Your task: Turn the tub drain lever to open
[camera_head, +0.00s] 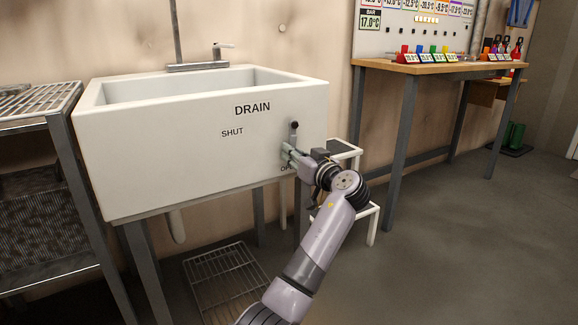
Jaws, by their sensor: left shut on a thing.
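A white tub (170,150) stands against the wall with the words DRAIN and SHUT on its front face. The small drain lever (294,127) is at the right part of that face, with a dark round end on top and a stem running down toward my gripper. My left gripper (288,153) is shut on the lever, at its lower part. The gripper hides where the jaws meet the lever. A label below it, beginning with "O", is mostly covered by the gripper. My right gripper is not in view.
A metal rack (45,180) stands at the left. A wooden-topped table (440,68) with colored items stands at the right back. A white step stool (370,209) is close behind my left arm. A wire grate (225,280) lies under the tub. The floor at right is clear.

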